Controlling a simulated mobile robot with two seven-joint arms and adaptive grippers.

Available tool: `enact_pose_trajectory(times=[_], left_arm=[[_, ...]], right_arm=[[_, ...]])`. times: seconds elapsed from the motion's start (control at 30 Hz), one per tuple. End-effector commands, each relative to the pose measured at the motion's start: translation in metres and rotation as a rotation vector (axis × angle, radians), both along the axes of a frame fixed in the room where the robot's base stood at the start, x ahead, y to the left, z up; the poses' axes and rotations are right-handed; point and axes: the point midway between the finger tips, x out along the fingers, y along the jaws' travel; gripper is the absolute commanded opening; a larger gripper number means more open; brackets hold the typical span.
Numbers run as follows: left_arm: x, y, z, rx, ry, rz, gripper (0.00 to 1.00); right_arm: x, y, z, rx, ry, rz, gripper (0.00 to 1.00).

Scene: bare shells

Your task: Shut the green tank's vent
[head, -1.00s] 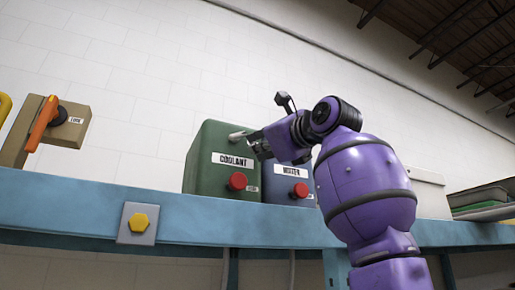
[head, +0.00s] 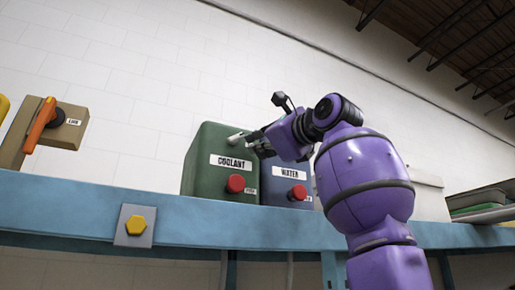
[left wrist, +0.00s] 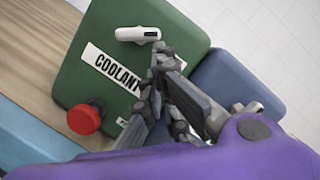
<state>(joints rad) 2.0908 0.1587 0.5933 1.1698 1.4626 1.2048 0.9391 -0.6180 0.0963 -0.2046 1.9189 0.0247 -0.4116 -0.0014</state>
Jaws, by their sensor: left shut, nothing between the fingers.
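The green tank (head: 208,179) stands on a blue bench and bears a COOLANT label and a red knob (head: 235,184). Its vent is a short pale lever (head: 237,137) high on the front face. In the left wrist view the lever (left wrist: 137,34) lies nearly level across the picture, above the label on the green tank (left wrist: 190,40). My left gripper (head: 252,139) is shut and empty, just right of the lever. In the left wrist view its fingertips (left wrist: 157,54) are close below the lever's right end; I cannot tell whether they touch. My right gripper is not in view.
A blue WATER tank (head: 291,187) with its own red knob stands right of the green one, partly behind my arm. A tan box (head: 68,132) with an orange handle is at left. A yellow button plate (head: 134,225) is on the bench front (head: 60,210). Trays sit far right.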

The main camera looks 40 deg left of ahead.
Motion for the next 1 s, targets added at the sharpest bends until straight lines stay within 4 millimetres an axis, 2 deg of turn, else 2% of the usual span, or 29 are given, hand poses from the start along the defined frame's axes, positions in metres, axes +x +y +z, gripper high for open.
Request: enact_pose_trajectory(times=[1.0], left_arm=[[-0.0002,-0.0004,0.0069,-0.056,-0.109,0.001,0.00]], right_arm=[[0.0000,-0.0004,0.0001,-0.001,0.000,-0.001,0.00]])
